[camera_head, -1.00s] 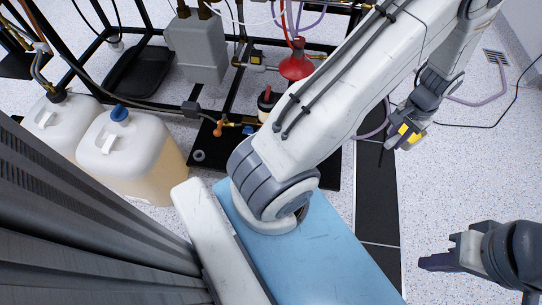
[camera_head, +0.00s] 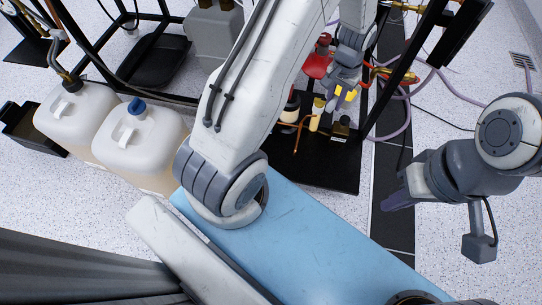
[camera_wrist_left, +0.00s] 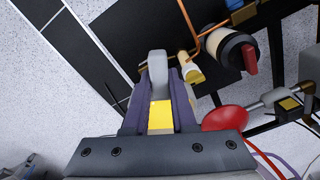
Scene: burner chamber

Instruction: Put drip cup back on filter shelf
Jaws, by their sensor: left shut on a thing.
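My left gripper (camera_head: 344,96) hangs over the dark equipment base near its pipework. In the left wrist view its two dark fingers (camera_wrist_left: 159,98) are shut on a small grey and yellow piece (camera_wrist_left: 160,115), which I take as the drip cup. Its grey end sticks out beyond the fingertips; its lower part is hidden between them. No part is clearly recognisable as the filter shelf; the black plate (camera_head: 325,173) lies below the gripper. My right gripper (camera_head: 398,199) is at the right above the floor, seen from the side, so its opening is unclear.
A yellow fitting (camera_wrist_left: 192,68) and a black-and-white cylinder with a red handle (camera_wrist_left: 237,52) stand close to my left gripper. A red funnel-like part (camera_wrist_left: 224,118) is close too. Copper pipe (camera_head: 297,135) runs nearby.

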